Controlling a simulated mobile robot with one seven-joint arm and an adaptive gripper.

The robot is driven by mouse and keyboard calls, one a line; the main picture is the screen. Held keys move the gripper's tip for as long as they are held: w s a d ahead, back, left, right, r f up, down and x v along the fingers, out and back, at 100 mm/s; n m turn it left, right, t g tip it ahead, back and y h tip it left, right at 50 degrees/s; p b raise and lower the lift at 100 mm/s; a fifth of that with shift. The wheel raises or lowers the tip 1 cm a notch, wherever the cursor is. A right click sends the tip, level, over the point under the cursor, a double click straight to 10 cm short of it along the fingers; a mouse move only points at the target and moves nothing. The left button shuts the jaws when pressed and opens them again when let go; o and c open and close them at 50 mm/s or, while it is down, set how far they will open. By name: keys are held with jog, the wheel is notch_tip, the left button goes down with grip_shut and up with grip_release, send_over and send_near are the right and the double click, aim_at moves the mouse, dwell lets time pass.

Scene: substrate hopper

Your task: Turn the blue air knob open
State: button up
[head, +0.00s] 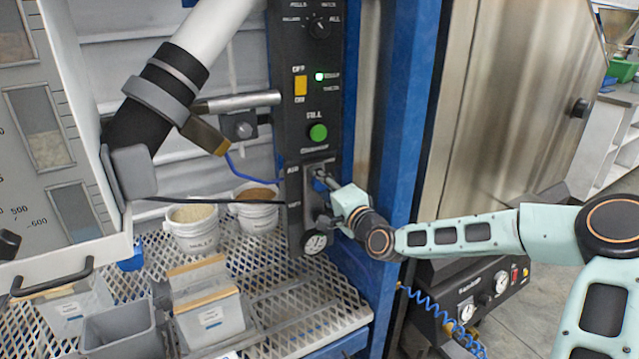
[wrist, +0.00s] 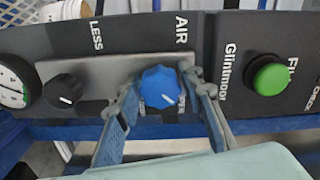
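The blue air knob (wrist: 161,88) sits on a grey metal plate below the AIR label in the wrist view. Its white pointer mark slants toward the lower right of that view. My gripper (wrist: 163,84) is open, with one finger on each side of the knob. A small gap seems to show between the fingertips and the knob; contact cannot be told for sure. In the head view, the knob (head: 320,185) is a small blue patch, partly hidden by my gripper (head: 328,182), which reaches in from the right.
A black knob (wrist: 65,90) and a dial gauge (wrist: 12,85) lie left of the air knob in the wrist view; a green button (wrist: 268,76) lies right. In the head view, a blue post (head: 400,120) stands just right of the panel, and white buckets (head: 193,232) stand left.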

jog(key=o, duration=0.3)
jog(key=v, duration=1.2)
